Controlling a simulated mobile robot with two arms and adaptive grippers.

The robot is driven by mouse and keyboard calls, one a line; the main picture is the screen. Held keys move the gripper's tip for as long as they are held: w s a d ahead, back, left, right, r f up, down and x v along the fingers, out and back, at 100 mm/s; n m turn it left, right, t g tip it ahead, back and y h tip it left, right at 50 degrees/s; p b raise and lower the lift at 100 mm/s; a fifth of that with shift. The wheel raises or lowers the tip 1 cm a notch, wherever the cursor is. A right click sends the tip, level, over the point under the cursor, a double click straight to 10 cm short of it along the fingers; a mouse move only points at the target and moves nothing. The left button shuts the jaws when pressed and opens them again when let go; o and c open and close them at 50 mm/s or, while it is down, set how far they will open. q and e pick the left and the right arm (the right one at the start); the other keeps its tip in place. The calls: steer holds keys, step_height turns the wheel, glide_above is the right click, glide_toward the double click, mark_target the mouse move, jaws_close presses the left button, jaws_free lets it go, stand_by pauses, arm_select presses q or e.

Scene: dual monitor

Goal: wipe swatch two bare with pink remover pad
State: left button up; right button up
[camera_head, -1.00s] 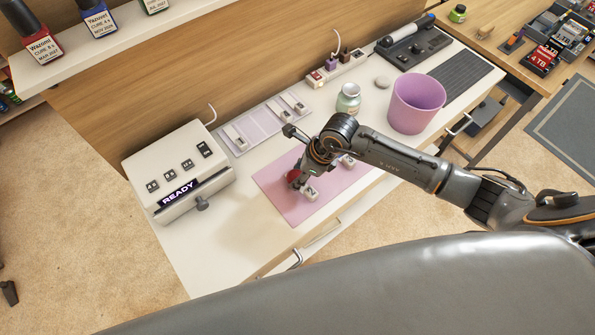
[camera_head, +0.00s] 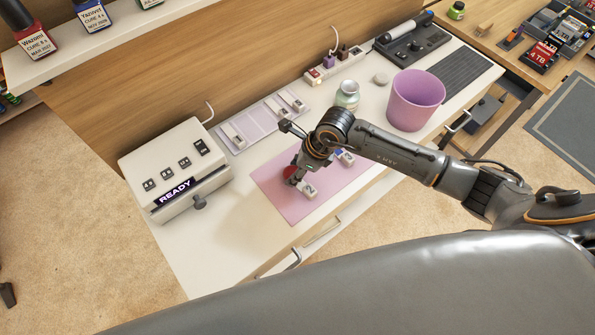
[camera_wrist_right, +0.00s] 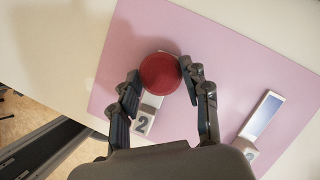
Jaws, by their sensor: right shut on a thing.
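My right gripper (camera_head: 294,178) is shut on a round red pad (camera_wrist_right: 160,73), which looks darker than pink. The pad also shows as a red patch in the head view (camera_head: 290,171). Swatch two (camera_wrist_right: 145,120), a pale strip with a "2" on its end block, lies under the pad on the pink mat (camera_wrist_right: 110,60). Its numbered end (camera_head: 308,190) shows beside the fingers in the head view. The pad covers the strip's far part, so its coating is hidden. I cannot tell whether pad and strip touch. My left gripper is not in view.
A blue-coated swatch (camera_wrist_right: 264,116) lies to the right on the mat. A rack with pale swatches (camera_head: 255,126), a jar (camera_head: 347,96), a pink bin (camera_head: 417,101) and a white box reading READY (camera_head: 175,165) stand around the mat. The desk's near-left part is clear.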

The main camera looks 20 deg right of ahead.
steer(key=shift+s+d+f, duration=0.15)
steer(key=shift+s+d, duration=0.15)
steer(key=shift+s, duration=0.3)
steer(key=shift+w+a, duration=0.3)
steer(key=shift+w, duration=0.4)
step_height(320, 180, up, 6)
steer(key=p, duration=0.3)
steer(key=shift+p, duration=0.4)
steer(key=shift+r, duration=0.25)
steer(key=shift+r+p, duration=0.9)
steer(key=shift+r, duration=0.55)
